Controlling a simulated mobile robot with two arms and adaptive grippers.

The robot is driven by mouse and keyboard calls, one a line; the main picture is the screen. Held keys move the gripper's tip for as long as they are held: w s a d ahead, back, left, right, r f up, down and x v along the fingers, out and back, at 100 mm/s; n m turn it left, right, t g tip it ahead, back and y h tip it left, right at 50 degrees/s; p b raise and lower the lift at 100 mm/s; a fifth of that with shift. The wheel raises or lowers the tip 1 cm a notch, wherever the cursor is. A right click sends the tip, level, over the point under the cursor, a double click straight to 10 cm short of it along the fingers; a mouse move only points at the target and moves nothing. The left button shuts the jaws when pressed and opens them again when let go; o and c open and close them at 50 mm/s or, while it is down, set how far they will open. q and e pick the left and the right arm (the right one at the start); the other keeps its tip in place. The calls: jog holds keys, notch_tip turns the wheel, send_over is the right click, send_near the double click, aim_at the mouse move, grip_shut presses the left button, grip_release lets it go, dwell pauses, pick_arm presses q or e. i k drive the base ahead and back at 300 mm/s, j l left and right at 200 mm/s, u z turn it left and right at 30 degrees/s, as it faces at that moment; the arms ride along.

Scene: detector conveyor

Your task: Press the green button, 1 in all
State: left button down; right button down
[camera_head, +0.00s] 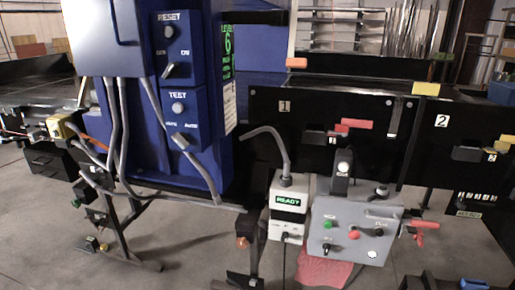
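A green button (328,224) sits at the upper left of the face of a grey control box (349,240). The box stands in the lower right half of the head view, below the black conveyor side. Nothing covers the button. A small red knob or light (354,234) and a black knob (378,232) are to its right on the same face. I can make out neither of my grippers in this view.
A white unit with a lit green READY sign (289,201) stands just left of the grey box. A blue cabinet (160,90) with RESET and TEST switches rises at left. Black panels numbered 1 (325,125) and 2 (455,135) are behind. Red handles (418,226) project from the box's right side.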

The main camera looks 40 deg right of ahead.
aim_at(327, 224)
jog(key=z, duration=1.9)
